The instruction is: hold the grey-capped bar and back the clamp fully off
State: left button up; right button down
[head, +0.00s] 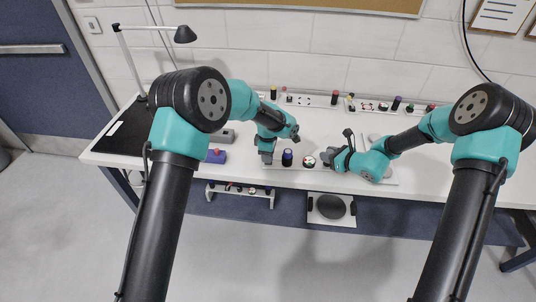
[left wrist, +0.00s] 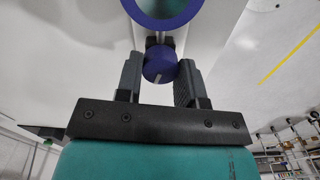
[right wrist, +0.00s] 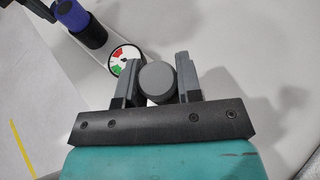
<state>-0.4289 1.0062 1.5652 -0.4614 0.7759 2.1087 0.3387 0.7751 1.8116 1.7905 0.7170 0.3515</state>
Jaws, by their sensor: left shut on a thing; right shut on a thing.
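The grey round cap of the bar (right wrist: 157,78) sits between the fingers of my right gripper (right wrist: 160,88) in the right wrist view; the gripper is shut on it. A larger blue ring (left wrist: 165,14) stands just beyond the knob. In the head view, a dark cylinder with blue (head: 287,157) stands right of my left gripper (head: 266,158). My right gripper (head: 330,160) hides the bar there.
A dial with red and green marks (right wrist: 125,60) stands beside the grey cap; it also shows in the head view (head: 309,162). Panels with small knobs line the table's back. A lamp (head: 185,34) stands at back left.

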pick_arm(q)
jog(key=o, duration=0.9)
notch_tip(320, 180, up, 12)
jog(key=shift+r, duration=0.1)
dwell(0.6)
